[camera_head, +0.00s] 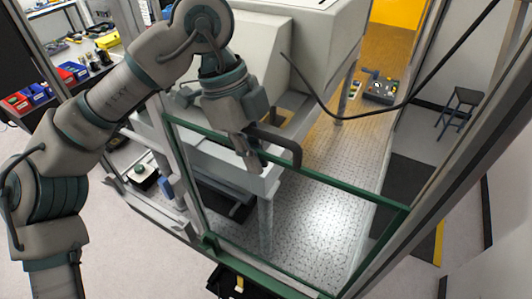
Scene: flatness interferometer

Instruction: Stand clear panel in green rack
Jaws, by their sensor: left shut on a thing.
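The clear panel (350,187) is a large see-through sheet with green edges, tilted in the middle of the head view. The floor and machine legs show through it. My left gripper (254,151) reaches down from above to the panel's top edge. It is shut at a dark bent handle (287,143) there; the exact contact is partly hidden by the fingers. The panel's lower edge runs to the bottom of the picture. I cannot make out a green rack separate from the green edges. My right gripper is not in view.
A large pale machine (315,40) stands behind the panel. A workbench with red and blue bins (72,72) is at upper left. A dark stool (460,105) stands at right. A grey post (455,150) slants along the right side.

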